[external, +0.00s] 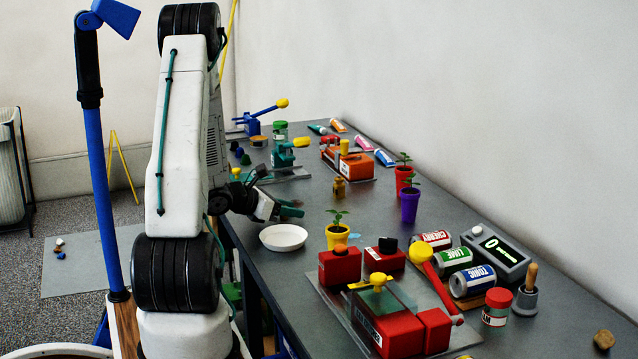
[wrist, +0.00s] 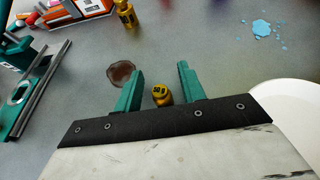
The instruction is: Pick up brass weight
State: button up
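My gripper (wrist: 160,69) is open, its two teal fingers apart, low over the grey table. A small brass weight (wrist: 161,94) with a yellow top marked "50" shows between the fingers in the wrist view, close to the palm, which partly covers it. Gaps show on both sides of it. A second, taller brass piece (wrist: 125,14) with a label stands farther off, beyond the fingers; a brass piece (external: 339,188) also stands mid-table in the external view. In that view my gripper (external: 284,203) is at the table's left edge, and the nearer weight is hidden.
A white dish (external: 283,238) sits close beside the gripper. A brown stain (wrist: 121,73) lies by the left finger. A teal device with rods (wrist: 22,92) stands at left, an orange device (external: 347,162) beyond. Potted plants and cans line the right. Table between is mostly clear.

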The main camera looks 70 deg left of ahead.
jog(key=shift+w+f, duration=0.1)
jog(key=shift+w, duration=0.1)
grip_shut()
